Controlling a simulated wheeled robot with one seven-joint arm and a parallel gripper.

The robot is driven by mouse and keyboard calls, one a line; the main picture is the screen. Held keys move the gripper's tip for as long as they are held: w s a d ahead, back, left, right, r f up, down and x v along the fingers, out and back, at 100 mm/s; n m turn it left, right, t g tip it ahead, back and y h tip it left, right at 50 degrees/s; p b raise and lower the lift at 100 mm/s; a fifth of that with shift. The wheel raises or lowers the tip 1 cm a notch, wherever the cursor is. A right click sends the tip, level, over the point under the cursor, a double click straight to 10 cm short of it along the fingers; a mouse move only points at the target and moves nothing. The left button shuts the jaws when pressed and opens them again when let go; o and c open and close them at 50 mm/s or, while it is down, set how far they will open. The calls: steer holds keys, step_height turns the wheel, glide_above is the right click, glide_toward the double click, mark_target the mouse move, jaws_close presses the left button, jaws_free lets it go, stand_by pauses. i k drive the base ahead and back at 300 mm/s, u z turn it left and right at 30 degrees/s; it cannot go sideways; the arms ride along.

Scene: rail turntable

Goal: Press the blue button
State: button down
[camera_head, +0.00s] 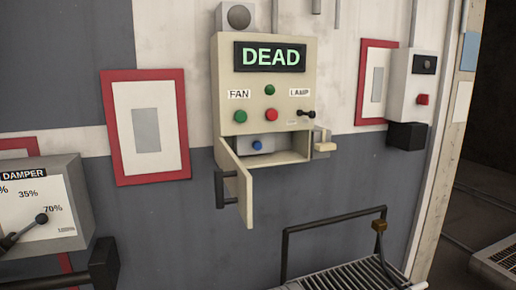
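The blue button (257,145) is small and round. It sits on a grey block (243,148) inside an open compartment at the bottom of the cream control panel (222,80). The compartment's door (245,187) hangs open toward me at the left, with a dark bar handle (224,189) on it. The button shows clearly between the door and the right side of the compartment. My gripper is not in view.
Above the compartment are green and red buttons, a small lever (306,114) and a display (270,57) reading DEAD. A damper box (50,195) with a lever stands lower left. A dark rail frame (335,219) rises below the panel, beside a slatted surface (350,277).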

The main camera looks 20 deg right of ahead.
mark_target(257, 146)
steer(key=u, duration=1.65)
steer(key=i, duration=0.8)
steer(key=z, duration=1.7)
